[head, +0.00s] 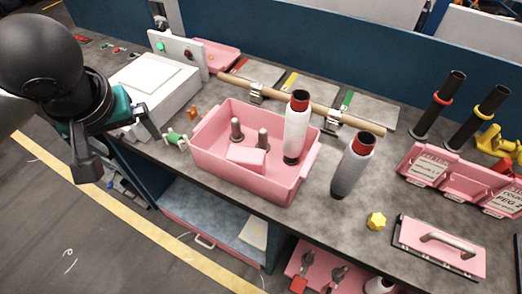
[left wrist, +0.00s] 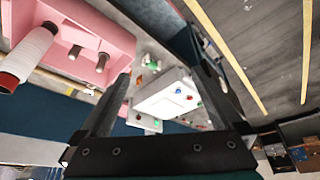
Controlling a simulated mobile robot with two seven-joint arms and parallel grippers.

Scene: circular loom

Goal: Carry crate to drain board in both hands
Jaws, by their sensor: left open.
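The pink crate (head: 212,161) stands on the grey bench in the head view, holding two grey pegs (head: 263,139), a pink block (head: 246,157) and a white bobbin with a red top (head: 296,130). The crate also shows at the upper left of the left wrist view (left wrist: 112,38). My left gripper (head: 122,150) is open and empty, left of the crate and apart from it, near the bench's front edge. Its fingers also show in the left wrist view (left wrist: 160,70). My right gripper is not in view. I cannot tell which surface is the drain board.
A second bobbin (head: 353,166) stands right of the crate. A wooden rod (head: 310,107) on clamps lies behind it. A white control box (head: 155,92) is at the back left. A yellow nut (head: 376,221), a handled pink lid (head: 440,246) and pink bins (head: 430,172) are at the right.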

